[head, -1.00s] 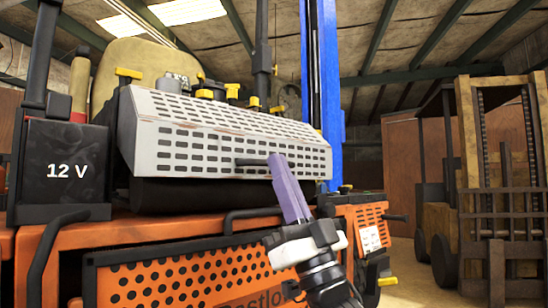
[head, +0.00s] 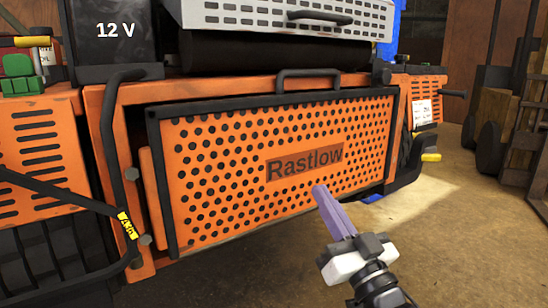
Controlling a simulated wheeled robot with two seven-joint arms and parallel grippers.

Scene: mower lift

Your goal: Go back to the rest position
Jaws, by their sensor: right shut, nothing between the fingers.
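My right gripper (head: 326,200) shows at the lower middle of the head view, its purple fingers together and pointing up and left. Nothing is between them. It is in front of the lower right part of an orange perforated panel (head: 225,170) marked "Rastlow"; I cannot tell whether it touches the panel. The panel has a black frame and a dark handle (head: 308,74) above it. My left gripper is not in view.
A grey slotted cover (head: 275,18) with a dark handle sits above the panel. A black 12 V battery (head: 115,35) stands at upper left. A dark bar with a yellow tag (head: 127,226) crosses the lower left. Wooden forklift-like structures stand at right. Floor (head: 470,240) is open at lower right.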

